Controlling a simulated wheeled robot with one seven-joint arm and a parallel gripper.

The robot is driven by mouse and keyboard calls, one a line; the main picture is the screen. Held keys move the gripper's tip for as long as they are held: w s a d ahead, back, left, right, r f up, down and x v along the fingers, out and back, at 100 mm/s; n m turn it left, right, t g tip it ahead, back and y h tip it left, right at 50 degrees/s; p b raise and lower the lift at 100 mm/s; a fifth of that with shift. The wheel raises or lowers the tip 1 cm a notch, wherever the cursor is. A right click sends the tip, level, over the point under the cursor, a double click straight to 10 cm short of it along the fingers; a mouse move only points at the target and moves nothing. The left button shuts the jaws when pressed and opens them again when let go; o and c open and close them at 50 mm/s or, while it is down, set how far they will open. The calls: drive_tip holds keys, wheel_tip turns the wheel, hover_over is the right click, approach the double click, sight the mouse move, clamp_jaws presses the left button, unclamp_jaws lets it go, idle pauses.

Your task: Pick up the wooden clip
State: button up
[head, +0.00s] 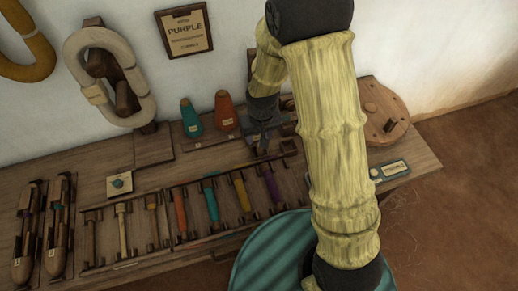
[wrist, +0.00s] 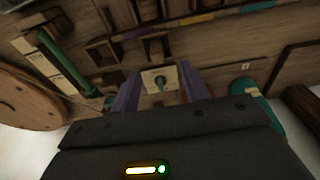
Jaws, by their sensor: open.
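My gripper (head: 262,140) is over the back part of the wooden bench, right of the orange cone. In the wrist view my gripper (wrist: 158,78) shows two purplish fingers, spread apart with nothing held between them. A pale square card with a small green piece (wrist: 159,82) shows in the gap between the fingers. Just beyond the fingertips is a small dark wooden piece in a holder (wrist: 155,48); I cannot tell for sure whether it is the wooden clip. In the head view my arm and gripper hide that spot.
A teal cone (head: 190,118) and an orange cone (head: 225,112) stand left of my gripper. A round wooden disc (head: 384,112) lies at the bench's right end. Racks of coloured bobbins (head: 210,200) line the front. A wall with a skein holder (head: 108,78) rises behind.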

sight(260, 150)
drive_tip(key=shift+a+f, duration=0.2)
drive_tip(key=shift+f, duration=0.8)
drive_tip(key=shift+d, duration=0.3)
drive_tip(key=shift+f, duration=0.1)
drive_tip(key=shift+w+f, duration=0.25)
drive_tip(key=shift+f, duration=1)
drive_tip(key=shift+w+f, duration=0.25)
drive_tip(key=shift+f, duration=1)
clamp_jaws()
